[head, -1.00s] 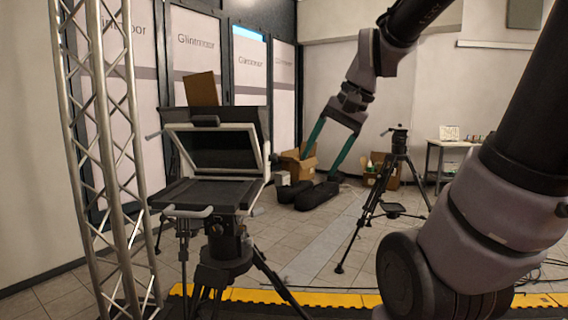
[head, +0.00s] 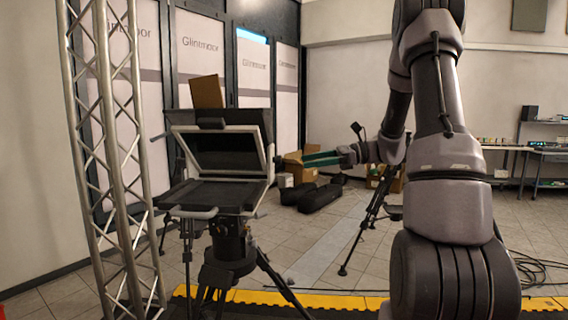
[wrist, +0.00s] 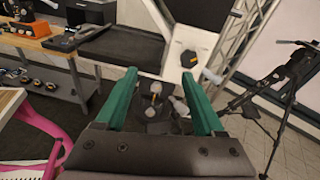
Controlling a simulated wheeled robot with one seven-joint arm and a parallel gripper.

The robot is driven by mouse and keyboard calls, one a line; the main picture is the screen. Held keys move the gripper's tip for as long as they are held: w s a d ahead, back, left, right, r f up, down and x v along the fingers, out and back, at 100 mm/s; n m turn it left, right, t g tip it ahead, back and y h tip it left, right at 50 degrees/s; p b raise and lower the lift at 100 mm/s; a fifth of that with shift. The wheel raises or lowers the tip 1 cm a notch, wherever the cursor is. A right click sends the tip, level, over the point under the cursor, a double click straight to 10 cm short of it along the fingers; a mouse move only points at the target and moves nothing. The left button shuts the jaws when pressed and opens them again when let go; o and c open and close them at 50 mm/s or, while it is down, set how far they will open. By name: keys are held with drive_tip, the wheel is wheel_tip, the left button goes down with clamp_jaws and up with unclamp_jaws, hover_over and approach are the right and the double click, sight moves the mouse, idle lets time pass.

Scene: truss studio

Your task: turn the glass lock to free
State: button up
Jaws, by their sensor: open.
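The teleprompter (head: 218,165) stands on a tripod at the left of the head view, with a tilted dark glass in a pale frame. In the wrist view a round dark knob (wrist: 189,58) sits on the side of the pale frame, with a yellow mark below it; it looks like the glass lock. Its setting cannot be read. My gripper (head: 279,160) points left at the teleprompter's right side in the head view. In the wrist view my gripper (wrist: 159,74) is open and empty, its green fingers apart. The knob lies ahead, near the right fingertip's line, not between the fingers.
A metal truss (head: 112,150) stands left of the teleprompter. A camera tripod (head: 368,215) stands behind my arm, and black bags (head: 312,195) and cardboard boxes (head: 300,165) lie behind. A yellow-edged strip (head: 300,298) crosses the floor in front. Cables lie at the right.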

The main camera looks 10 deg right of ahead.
sight(277, 160)
drive_tip(key=w+d+f+m+t+y, duration=0.1)
drive_tip(key=w+d+f+m+t, duration=0.1)
drive_tip(key=w+d, duration=0.1)
drive_tip(key=x, duration=1)
drive_tip(key=shift+w+a+r, duration=0.25)
drive_tip(key=shift+w+r, duration=0.05)
drive_tip(key=shift+r, duration=0.15)
drive_tip(key=shift+c, duration=0.3)
clamp_jaws()
